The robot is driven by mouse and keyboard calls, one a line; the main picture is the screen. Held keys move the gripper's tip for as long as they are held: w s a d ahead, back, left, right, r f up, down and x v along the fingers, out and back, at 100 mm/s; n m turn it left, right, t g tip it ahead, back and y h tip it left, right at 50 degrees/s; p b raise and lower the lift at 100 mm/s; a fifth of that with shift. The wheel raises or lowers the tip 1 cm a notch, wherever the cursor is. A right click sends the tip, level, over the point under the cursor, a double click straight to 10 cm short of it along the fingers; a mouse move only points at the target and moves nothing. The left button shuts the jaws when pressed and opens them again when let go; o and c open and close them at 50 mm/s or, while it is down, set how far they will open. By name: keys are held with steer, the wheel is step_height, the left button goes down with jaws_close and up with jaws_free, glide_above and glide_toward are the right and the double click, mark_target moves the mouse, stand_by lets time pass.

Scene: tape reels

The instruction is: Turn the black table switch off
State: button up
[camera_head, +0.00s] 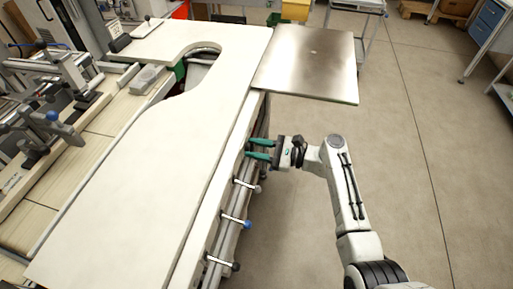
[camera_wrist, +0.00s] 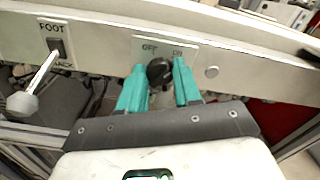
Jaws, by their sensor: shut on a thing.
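The black table switch (camera_wrist: 160,72) is a round dark knob below a plate (camera_wrist: 165,47) on the table's side edge. The plate's lettering looks like OFF on the left and ON on the right. My gripper (camera_wrist: 159,68) has two green fingers, one on each side of the knob, and is shut on it. In the head view my gripper (camera_head: 251,149) reaches from the right to the side of the white table (camera_head: 140,150). The switch is too hidden there to make out.
A lever with a pale knob (camera_wrist: 22,103) stands left of the switch, beside a FOOT label (camera_wrist: 55,40). Levers with white, blue (camera_head: 248,224) and black (camera_head: 236,266) ends stick out along the table side. A metal plate (camera_head: 308,62) juts out beyond. Open floor lies right.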

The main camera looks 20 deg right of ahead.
steer(key=c, duration=0.4)
steer(key=shift+n+b, duration=0.3)
steer(key=shift+n, duration=0.1)
steer(key=shift+s+f+n+b, duration=0.1)
steer(key=shift+f+n+b, duration=0.05)
steer(key=shift+n+b, duration=2.75)
steer(key=shift+f+n+b, duration=0.1)
steer(key=shift+n+b, duration=2.05)
steer(key=shift+n, duration=1.45)
steer(key=o, duration=1)
steer(key=shift+r, duration=0.1)
